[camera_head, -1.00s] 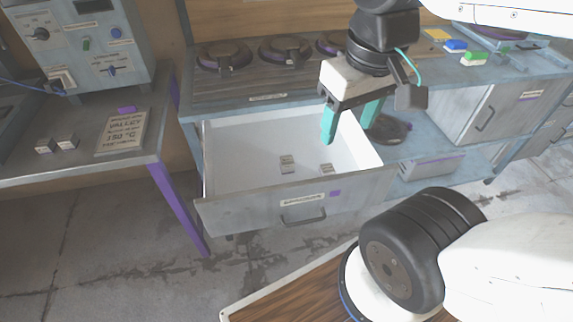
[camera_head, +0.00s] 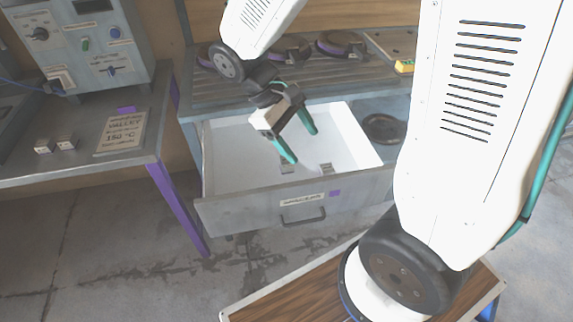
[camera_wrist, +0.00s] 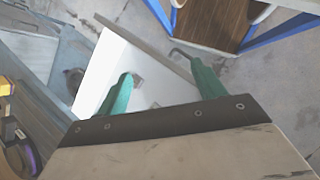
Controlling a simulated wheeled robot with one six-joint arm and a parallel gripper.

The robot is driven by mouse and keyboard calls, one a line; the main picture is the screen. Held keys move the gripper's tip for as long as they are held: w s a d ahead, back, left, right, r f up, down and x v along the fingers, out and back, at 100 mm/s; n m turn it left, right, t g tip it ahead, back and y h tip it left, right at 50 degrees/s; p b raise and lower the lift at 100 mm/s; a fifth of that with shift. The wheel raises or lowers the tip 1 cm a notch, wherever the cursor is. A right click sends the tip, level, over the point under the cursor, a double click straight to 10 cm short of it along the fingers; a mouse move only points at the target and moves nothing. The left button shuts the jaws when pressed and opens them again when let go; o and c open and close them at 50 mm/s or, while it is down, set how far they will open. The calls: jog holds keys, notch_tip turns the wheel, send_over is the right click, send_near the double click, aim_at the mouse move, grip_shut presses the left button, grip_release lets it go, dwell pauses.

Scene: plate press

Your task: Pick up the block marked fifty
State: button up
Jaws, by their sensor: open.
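Two small grey blocks lie on the floor of the open white-lined drawer (camera_head: 232,150). One, the left drawer block (camera_head: 286,169), is partly covered by a fingertip; the other, the right drawer block (camera_head: 326,169), lies to its right. Their markings are too small to read, so I cannot tell which is marked fifty. My gripper (camera_head: 304,147), with teal fingers, is tilted over the drawer, open and empty. Its spread fingers also show over the drawer in the wrist view (camera_wrist: 162,74).
Two more small blocks, the left table block (camera_head: 44,146) and the right table block (camera_head: 67,142), sit on the left table beside a sign (camera_head: 122,132). The drawer front with its handle (camera_head: 303,219) stands out from the bench. Round plates (camera_head: 343,44) line the bench top.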

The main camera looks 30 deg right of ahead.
aim_at(283, 161)
jog(key=w+f+n+h, duration=0.2)
jog(key=w+f+n, duration=0.1)
jog(key=f, duration=0.4)
jog(key=w+f+n+t+h, duration=0.1)
jog(key=w+f+n+h, duration=0.1)
jog(key=w+f, duration=0.3)
jog(key=w+f+n+h, duration=0.3)
jog(key=w+f+n, duration=0.1)
jog(key=f, duration=0.4)
jog(key=shift+a+f+n+t, duration=0.25)
jog(key=shift+f+n+t, duration=0.05)
jog(key=shift+f+t, duration=0.1)
jog(key=shift+n+t+h, duration=0.3)
jog(key=shift+n+t, duration=0.6)
jog(key=w, duration=0.4)
jog(key=shift+w+f, duration=0.2)
jog(key=shift+f, duration=0.05)
jog(key=shift+w+d, duration=0.1)
jog(key=shift+d, duration=0.1)
jog(key=shift+x, duration=0.95)
jog(key=shift+a+f+x, duration=0.1)
jog(key=shift+f+x, duration=0.05)
jog(key=shift+x, duration=0.75)
jog(key=shift+a+f+x, duration=0.1)
jog(key=shift+f+x, duration=0.1)
jog(key=shift+x, duration=0.75)
jog(key=shift+a+f+x, duration=0.1)
jog(key=shift+f+x, duration=0.05)
jog(key=shift+x, duration=0.75)
jog(key=c, duration=1.3)
